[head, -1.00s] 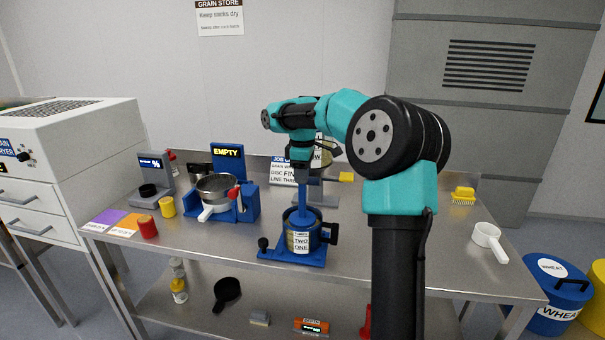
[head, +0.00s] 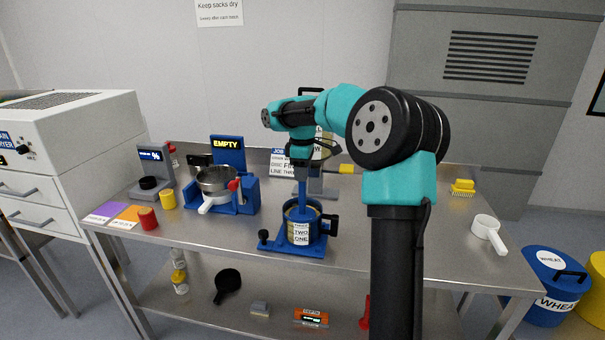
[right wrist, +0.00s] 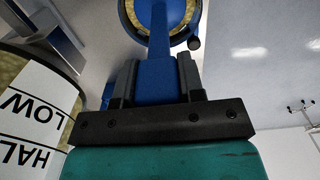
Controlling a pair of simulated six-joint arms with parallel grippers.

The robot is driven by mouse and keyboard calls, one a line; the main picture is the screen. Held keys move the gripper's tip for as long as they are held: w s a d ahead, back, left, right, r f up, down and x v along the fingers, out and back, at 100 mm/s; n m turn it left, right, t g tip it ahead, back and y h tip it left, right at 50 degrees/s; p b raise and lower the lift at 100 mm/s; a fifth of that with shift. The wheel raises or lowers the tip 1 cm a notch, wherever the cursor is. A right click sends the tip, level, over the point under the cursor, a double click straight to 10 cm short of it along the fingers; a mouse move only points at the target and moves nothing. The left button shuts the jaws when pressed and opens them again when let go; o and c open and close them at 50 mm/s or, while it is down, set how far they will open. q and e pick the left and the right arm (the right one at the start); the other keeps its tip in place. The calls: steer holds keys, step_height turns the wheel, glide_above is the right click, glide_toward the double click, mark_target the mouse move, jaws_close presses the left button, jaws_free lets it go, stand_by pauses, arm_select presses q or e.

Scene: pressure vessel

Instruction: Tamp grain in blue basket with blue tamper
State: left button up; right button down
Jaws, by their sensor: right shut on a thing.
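The blue tamper (head: 302,190) stands upright with its lower end inside the blue basket (head: 302,238). My right gripper (head: 301,165) is shut on the tamper's upper part, above the basket. In the right wrist view the tamper (right wrist: 156,75) sits between the fingers of the gripper (right wrist: 155,82). The basket (right wrist: 190,42) shows at the top of that view, with tan grain (right wrist: 130,12) around the tamper. The tamper's foot is hidden, so its contact with the grain cannot be told. My left gripper is not in view.
A blue stand with a metal pan (head: 216,180) and an EMPTY sign is left of the basket. Red (head: 148,219) and yellow (head: 168,199) cups are farther left. A white scoop (head: 486,228) and yellow brush (head: 462,187) are right. A labelled container (right wrist: 35,110) is close left in the wrist view.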

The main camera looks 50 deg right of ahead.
steer(key=shift+r, duration=1.1)
steer(key=shift+f, duration=1.45)
steer(key=shift+r, duration=0.1)
steer(key=shift+r, duration=1.35)
steer(key=shift+f, duration=0.15)
steer(key=shift+f, duration=1.3)
